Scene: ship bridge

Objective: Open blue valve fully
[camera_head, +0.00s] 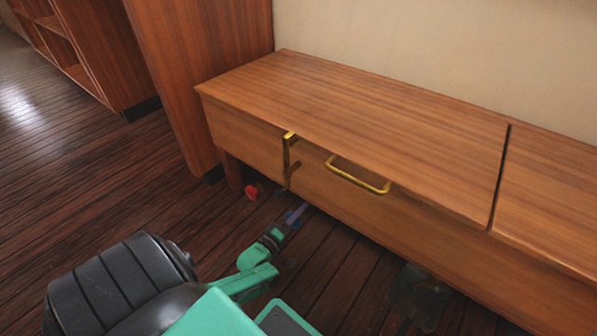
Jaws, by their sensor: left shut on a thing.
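A small blue piece, which looks like the handle of the blue valve (298,212), shows low down below the front of the wooden bench. My left gripper (289,222) reaches down to it from the lower left and is shut on it. The dark fingers and the shadow under the bench hide most of the valve, so I cannot tell how far it is turned.
A red valve handle (252,191) is left of the blue one, by the bench leg. The wooden bench (360,100) overhangs the valves. A yellow handle (357,175) and a yellow latch (289,160) stick out from its front. Wooden floor (75,185) is clear at left.

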